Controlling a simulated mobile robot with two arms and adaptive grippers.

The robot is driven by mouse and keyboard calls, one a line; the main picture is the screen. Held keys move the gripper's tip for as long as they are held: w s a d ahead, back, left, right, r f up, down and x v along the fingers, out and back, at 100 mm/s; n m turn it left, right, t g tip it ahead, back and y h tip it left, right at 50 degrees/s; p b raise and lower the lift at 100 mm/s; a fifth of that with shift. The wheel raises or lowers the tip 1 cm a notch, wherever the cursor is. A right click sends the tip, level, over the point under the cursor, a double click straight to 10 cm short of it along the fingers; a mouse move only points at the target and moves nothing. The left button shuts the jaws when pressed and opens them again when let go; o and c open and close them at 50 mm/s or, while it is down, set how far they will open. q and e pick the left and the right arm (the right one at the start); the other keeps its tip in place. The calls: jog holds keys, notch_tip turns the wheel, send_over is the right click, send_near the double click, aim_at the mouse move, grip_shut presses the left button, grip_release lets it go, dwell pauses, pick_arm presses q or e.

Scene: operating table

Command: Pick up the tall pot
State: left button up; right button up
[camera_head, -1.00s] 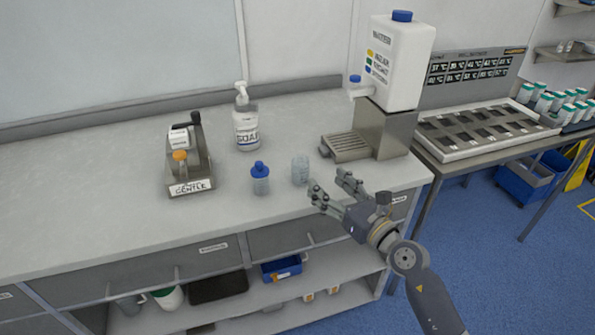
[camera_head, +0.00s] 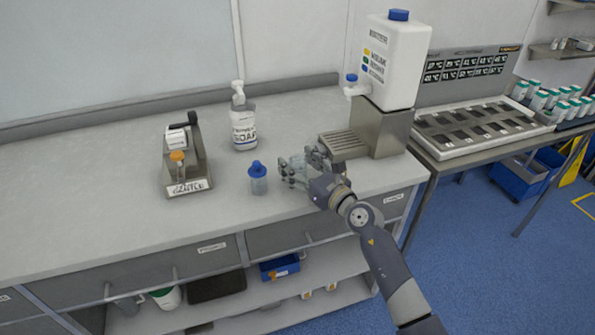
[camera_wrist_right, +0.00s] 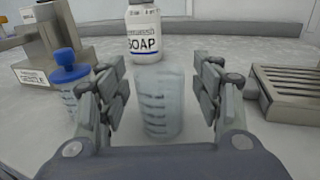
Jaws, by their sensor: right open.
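The pot without a lid (camera_wrist_right: 160,105) is a clear, tall container with level marks, upright on the grey table. In the right wrist view it stands between the open fingers of my right gripper (camera_wrist_right: 163,100), with a gap on each side. In the head view my right gripper (camera_head: 305,172) largely hides it. A similar clear pot with a blue lid (camera_head: 258,180) stands upright just left of the gripper; it also shows in the right wrist view (camera_wrist_right: 68,75), outside the left finger. My left gripper is not in view.
A soap bottle (camera_head: 243,120) stands behind. A metal device with a lever (camera_head: 186,160) is at left. A white tank (camera_head: 395,65) on a steel stand with a slatted drip tray (camera_head: 343,146) is at right. The table's left part is clear.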

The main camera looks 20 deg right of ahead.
jog(key=shift+c, duration=0.5)
jog(key=c, duration=1.1)
jog(key=shift+o, duration=0.2)
jog(key=shift+r, duration=0.15)
